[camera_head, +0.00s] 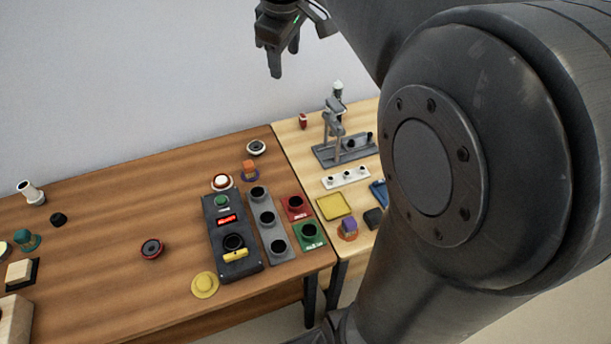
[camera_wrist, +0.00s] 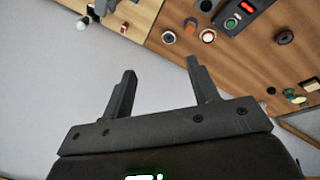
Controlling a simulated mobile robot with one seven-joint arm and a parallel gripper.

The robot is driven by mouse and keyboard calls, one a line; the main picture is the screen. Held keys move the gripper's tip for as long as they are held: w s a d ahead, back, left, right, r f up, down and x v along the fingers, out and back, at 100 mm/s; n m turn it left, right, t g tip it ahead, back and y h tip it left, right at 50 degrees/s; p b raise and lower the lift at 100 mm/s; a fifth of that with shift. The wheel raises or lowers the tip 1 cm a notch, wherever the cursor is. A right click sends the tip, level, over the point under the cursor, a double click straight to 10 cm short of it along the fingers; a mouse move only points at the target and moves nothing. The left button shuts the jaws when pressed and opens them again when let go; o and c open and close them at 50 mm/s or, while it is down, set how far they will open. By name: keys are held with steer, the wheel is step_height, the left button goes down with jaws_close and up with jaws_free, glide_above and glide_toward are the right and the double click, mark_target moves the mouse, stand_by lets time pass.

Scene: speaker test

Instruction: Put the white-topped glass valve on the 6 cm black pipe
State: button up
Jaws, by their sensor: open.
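A small white-topped, pale greenish piece (camera_head: 338,90), which looks like the glass valve, shows at the back of the right table, behind the grey stand (camera_head: 331,124). Its white top also shows in the wrist view (camera_wrist: 82,24). I cannot tell whether it touches the stand. Short black upright pieces (camera_head: 368,137) stand on the stand's grey base; their size is too small to tell, so I cannot say which is the 6 cm pipe. My gripper (camera_head: 284,58) is open and empty, high against the wall, up and left of the stand. Its two fingers are apart in the wrist view (camera_wrist: 160,67).
A white strip with black sockets (camera_head: 347,178), a yellow tray (camera_head: 334,206) and a red piece (camera_head: 303,121) lie around the stand. A black button box (camera_head: 231,258) and grey socket block (camera_head: 278,246) sit on the left table. My arm hides the right side.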

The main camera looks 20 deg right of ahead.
steer(key=s+a+f+m, duration=0.1)
steer(key=s+f+m, duration=0.1)
steer(key=s, duration=0.5)
steer(key=s+a+f+m+t, duration=0.1)
steer(key=s+a+f+m, duration=0.1)
steer(key=s+f, duration=0.3)
steer(key=s+a+f+m+t+y, duration=0.1)
steer(key=s+f+m, duration=0.3)
steer(key=s, duration=0.5)
steer(key=shift+s+a, duration=0.3)
steer(key=shift+s, duration=0.1)
